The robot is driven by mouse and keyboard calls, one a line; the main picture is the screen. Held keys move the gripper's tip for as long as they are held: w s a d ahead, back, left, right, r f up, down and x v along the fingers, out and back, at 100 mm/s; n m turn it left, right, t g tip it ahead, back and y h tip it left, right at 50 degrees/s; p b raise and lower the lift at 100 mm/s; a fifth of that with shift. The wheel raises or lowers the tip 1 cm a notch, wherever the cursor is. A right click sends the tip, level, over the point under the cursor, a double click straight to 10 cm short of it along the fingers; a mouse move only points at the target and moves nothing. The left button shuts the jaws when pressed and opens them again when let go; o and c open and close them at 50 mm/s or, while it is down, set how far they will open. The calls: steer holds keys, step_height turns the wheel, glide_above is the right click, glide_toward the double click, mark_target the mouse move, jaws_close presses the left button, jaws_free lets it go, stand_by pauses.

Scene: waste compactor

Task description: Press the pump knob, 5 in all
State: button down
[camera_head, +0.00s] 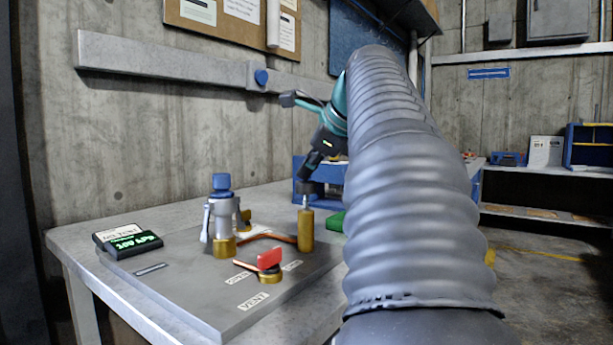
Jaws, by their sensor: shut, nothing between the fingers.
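The pump is an upright brass cylinder (305,232) with a thin rod rising from its top, on a grey plate (210,298) on the table. A dark knob (305,187) caps the rod. My gripper (307,176) is shut and empty, tilted down from the upper right with its tips right at the top of the knob. I cannot tell whether they touch it. The rod shows between knob and cylinder. My large ribbed grey arm hides much of the right side of the table.
A blue-topped grey and brass fitting (222,220) stands left of the pump. A red-handled valve (269,264) sits in front, by a VENT label (253,301). A black display with green text (127,241) lies at the left. A blue bin (320,172) stands behind.

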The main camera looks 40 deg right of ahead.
mark_target(307, 182)
steer(key=shift+f+b, duration=0.6)
steer(key=shift+f, duration=0.45)
stand_by(0.8)
stand_by(0.3)
steer(key=shift+r+p, duration=2.4)
steer(key=shift+p, duration=0.3)
steer(key=shift+r, duration=2.5)
steer(key=shift+w+f, duration=0.1)
